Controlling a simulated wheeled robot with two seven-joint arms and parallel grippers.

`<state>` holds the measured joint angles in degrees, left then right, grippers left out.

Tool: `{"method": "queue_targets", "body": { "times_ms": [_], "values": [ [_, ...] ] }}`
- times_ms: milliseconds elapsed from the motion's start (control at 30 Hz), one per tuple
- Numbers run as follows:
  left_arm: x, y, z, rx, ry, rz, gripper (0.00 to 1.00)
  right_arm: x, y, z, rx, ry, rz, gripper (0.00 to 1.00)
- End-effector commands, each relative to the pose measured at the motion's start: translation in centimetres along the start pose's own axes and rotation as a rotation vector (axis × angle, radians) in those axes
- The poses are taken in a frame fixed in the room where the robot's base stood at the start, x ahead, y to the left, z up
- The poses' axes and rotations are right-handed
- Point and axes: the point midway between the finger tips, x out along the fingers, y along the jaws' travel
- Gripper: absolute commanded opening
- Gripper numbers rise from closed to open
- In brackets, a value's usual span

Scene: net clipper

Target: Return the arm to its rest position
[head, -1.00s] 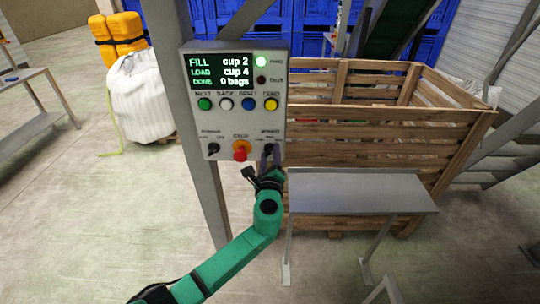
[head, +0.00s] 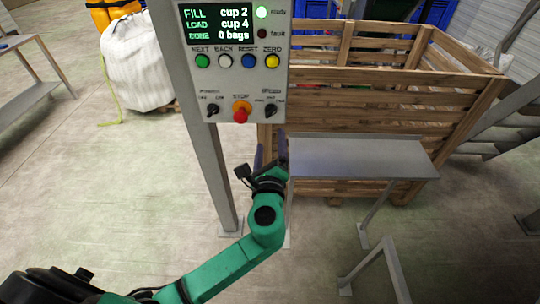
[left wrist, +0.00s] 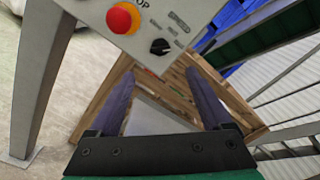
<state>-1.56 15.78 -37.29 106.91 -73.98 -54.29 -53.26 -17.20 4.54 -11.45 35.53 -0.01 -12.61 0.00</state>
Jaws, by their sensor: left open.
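My left gripper (head: 271,152) is open and empty, just below the lower right corner of the control panel (head: 230,90) in the head view. Its two fingers (left wrist: 162,100) stand wide apart in the left wrist view, with nothing between them but the background. They are apart from the panel. The panel's speed knob (head: 271,110) is above the fingers, and it also shows in the left wrist view (left wrist: 160,46). The red stop button (head: 240,114) is left of that knob. The screen reads FILL cup 2, LOAD cup 4, 0 bags, with a green ready light. My right gripper is out of view.
A grey post (head: 212,180) carries the panel. A small metal table (head: 360,158) stands right of my left arm, before a slatted wooden crate (head: 400,105). A white bulk bag (head: 138,60) stands at the back left. The floor at left is mostly clear.

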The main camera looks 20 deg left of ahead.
Motion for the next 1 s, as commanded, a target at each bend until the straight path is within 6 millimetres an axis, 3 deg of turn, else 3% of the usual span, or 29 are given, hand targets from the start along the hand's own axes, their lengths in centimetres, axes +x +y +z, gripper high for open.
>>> {"method": "queue_targets", "body": {
  "times_ms": [100,200,633,733,767,867,1000],
  "values": [
    [-2.2,0.2,-0.2,0.001,0.001,0.001,0.82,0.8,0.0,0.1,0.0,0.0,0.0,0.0],
    [-3.0,0.1,-0.1,0.0,0.001,0.0,0.82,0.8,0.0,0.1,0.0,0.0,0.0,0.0],
    [-3.1,0.0,0.0,0.0,0.0,0.0,0.82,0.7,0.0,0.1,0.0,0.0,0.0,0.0],
    [-2.7,0.9,-0.9,-0.008,0.023,0.019,0.82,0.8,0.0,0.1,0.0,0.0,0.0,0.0],
    [-2.4,1.7,-1.6,-0.018,0.042,0.036,0.82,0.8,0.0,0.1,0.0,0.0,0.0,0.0],
    [-1.3,6.5,-5.7,-0.086,0.15,0.14,0.82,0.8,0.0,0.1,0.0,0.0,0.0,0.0],
    [-1.5,17.5,-13.1,-0.281,0.322,0.4,0.82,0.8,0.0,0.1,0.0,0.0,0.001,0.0]
  ]
}}
